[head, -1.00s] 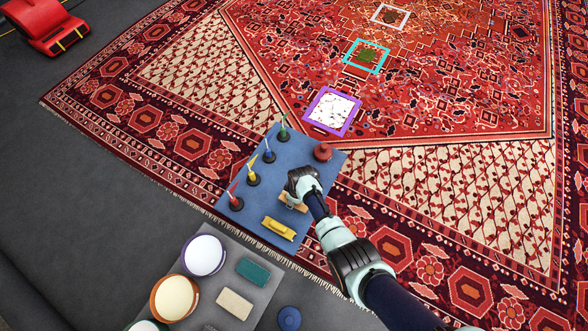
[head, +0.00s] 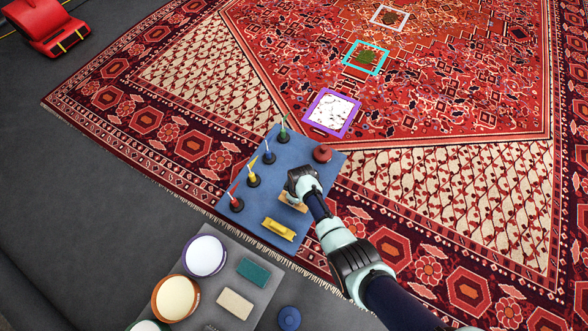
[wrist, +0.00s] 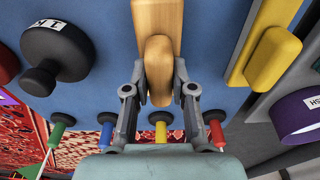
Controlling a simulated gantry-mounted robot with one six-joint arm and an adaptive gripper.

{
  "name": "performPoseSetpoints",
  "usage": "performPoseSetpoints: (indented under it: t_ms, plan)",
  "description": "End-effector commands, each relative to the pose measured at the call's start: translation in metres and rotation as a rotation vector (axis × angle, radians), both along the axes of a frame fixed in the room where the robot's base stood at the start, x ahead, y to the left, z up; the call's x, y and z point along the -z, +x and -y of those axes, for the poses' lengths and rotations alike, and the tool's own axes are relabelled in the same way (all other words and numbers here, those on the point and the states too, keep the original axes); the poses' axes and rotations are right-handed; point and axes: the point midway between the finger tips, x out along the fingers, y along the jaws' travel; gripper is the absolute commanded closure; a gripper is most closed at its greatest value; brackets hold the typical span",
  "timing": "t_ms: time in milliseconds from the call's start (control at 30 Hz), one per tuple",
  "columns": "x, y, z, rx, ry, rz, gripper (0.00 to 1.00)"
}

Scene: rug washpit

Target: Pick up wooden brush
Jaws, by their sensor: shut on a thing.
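The wooden brush (wrist: 157,22) is a tan wooden piece with a raised handle, seen in the wrist view at the top middle. My gripper (wrist: 158,85) has its two fingers on either side of the handle and is shut on it. In the head view my gripper (head: 298,186) covers much of the brush (head: 293,202), whose tan edge shows just below the gripper. The brush is over the blue board (head: 228,212). I cannot tell whether it touches the board.
A yellow brush (head: 279,229) lies close to the wooden brush. A dark red knobbed tool (head: 322,153) stands at the board's far corner. Several colored bottles with pointed tips, including a blue one (head: 268,153), line the left side. Buckets, like the white-topped one (head: 205,256), stand nearer.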

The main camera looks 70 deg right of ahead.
Motion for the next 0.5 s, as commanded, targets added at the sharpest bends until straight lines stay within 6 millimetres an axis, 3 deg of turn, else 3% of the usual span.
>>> performPoseSetpoints:
  t_ms: [300, 500]
  plan:
    - [-0.103, 0.001, 0.001, 0.000, -0.003, 0.003, 1.00]
    - [-0.159, 0.000, 0.000, 0.000, -0.002, 0.002, 1.00]
